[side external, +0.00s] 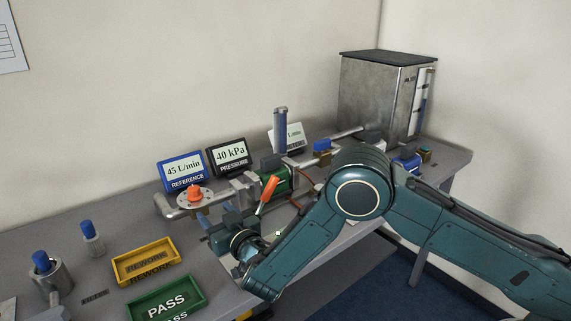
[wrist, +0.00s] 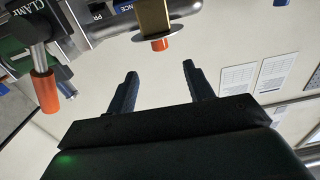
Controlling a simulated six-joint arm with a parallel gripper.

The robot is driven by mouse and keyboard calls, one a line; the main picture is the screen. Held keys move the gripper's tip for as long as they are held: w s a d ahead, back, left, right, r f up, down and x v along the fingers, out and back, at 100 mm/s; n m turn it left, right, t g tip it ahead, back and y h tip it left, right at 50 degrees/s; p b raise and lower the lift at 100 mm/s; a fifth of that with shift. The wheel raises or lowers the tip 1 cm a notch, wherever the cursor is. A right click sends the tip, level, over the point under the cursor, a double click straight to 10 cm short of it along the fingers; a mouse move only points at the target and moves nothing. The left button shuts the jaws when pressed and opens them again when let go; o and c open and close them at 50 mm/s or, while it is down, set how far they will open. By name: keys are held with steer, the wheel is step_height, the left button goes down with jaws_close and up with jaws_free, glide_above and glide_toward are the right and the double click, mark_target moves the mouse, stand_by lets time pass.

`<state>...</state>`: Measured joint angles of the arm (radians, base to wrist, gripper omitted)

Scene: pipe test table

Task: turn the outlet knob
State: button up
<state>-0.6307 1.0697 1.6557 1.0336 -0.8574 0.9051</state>
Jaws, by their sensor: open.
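The orange knob (side external: 195,194), which looks like the outlet knob, sits on the left end of the metal pipe line in the side view. In the wrist view an orange knob (wrist: 160,44) shows beyond my fingertips, on a brass body with a round disc. My gripper (side external: 204,228) is just in front of the knob and lower in the side view, apart from it. Its two dark fingers (wrist: 160,68) are spread and empty in the wrist view. The exact gap to the knob is hard to judge.
An orange clamp handle (side external: 266,193) rises right of my gripper; it also shows in the wrist view (wrist: 44,92). Reference (side external: 185,171) and pressure (side external: 230,156) displays stand behind. A yellow rework tray (side external: 172,256) and green pass tray (side external: 196,297) lie in front left. A metal tank (side external: 368,100) stands at the back.

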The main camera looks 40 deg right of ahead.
mark_target(196, 193)
steer(key=shift+w+a, duration=0.2)
steer(key=shift+w, duration=5.65)
steer(key=shift+c, duration=0.4)
steer(key=c, duration=0.9)
steer(key=shift+a+h, duration=0.1)
steer(key=shift+h, duration=0.2)
